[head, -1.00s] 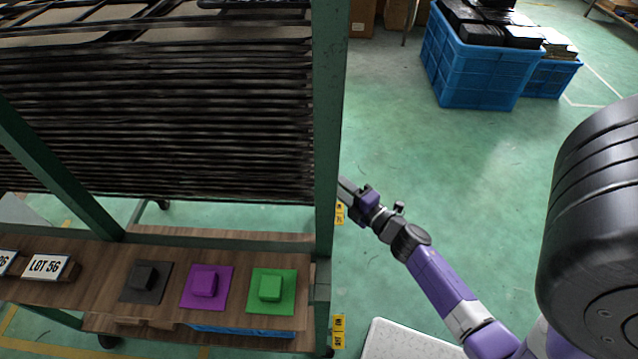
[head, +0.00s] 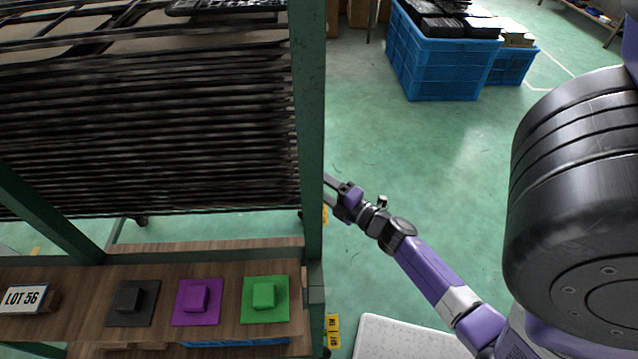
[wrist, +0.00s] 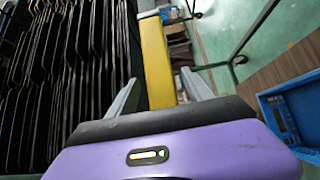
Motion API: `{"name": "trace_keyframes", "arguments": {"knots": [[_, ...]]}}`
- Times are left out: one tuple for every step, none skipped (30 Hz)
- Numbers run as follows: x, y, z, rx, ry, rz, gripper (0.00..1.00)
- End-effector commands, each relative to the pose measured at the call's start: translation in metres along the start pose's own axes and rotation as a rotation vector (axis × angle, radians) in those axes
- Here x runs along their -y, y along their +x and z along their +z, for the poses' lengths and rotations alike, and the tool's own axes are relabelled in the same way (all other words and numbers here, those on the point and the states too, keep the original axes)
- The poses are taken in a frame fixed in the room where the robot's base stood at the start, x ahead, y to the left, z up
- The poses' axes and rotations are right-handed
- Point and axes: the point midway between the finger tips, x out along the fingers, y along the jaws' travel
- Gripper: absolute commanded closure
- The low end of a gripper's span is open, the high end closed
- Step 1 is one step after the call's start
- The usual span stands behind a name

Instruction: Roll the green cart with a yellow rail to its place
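The green cart (head: 309,120) stands at the left of the head view, its green post upright near the middle. Its yellow rail (wrist: 155,60) shows in the wrist view, running lengthwise between my two fingers. My gripper (head: 330,184) is beside the post in the head view, its fingertips partly hidden behind it. In the wrist view my gripper (wrist: 160,78) has its grey fingers apart, one on each side of the rail, with a narrow gap on either side. Whether a finger touches the rail is hard to tell.
The cart bears a stack of dark panels (head: 150,140). Its wooden lower shelf (head: 75,310) holds a LOT 56 sign (head: 24,298) and black, purple (head: 197,296) and green blocks (head: 264,295). Blue crates (head: 445,65) stand behind right. The green floor between is clear.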

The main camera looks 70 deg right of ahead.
Motion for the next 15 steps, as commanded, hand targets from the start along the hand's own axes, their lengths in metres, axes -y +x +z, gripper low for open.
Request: {"name": "trace_keyframes", "arguments": {"knots": [[0.0,0.0,0.0,-0.001,0.0,0.0,0.41],[0.0,0.0,0.0,-0.001,0.0,0.0,0.41],[0.0,-0.001,0.0,-0.001,0.0,-0.001,0.41],[0.001,-0.001,0.0,-0.001,0.0,-0.001,0.41],[0.001,-0.003,0.0,-0.001,-0.001,-0.001,0.41],[0.001,-0.005,0.0,-0.001,-0.001,-0.002,0.41],[0.002,-0.008,0.0,-0.001,-0.002,-0.003,0.41],[0.002,-0.012,0.001,0.0,-0.002,-0.003,0.41],[0.003,-0.017,0.001,0.0,-0.002,-0.003,0.41],[0.003,-0.022,0.001,0.0,-0.002,-0.003,0.41],[0.003,-0.028,0.001,0.0,-0.002,-0.004,0.41],[0.003,-0.034,0.001,0.001,-0.002,-0.004,0.41],[0.003,-0.04,0.001,0.001,-0.002,-0.004,0.41],[0.003,-0.044,0.001,0.002,-0.001,-0.003,0.41],[0.003,-0.051,0.001,0.001,-0.001,-0.004,0.41]]}}
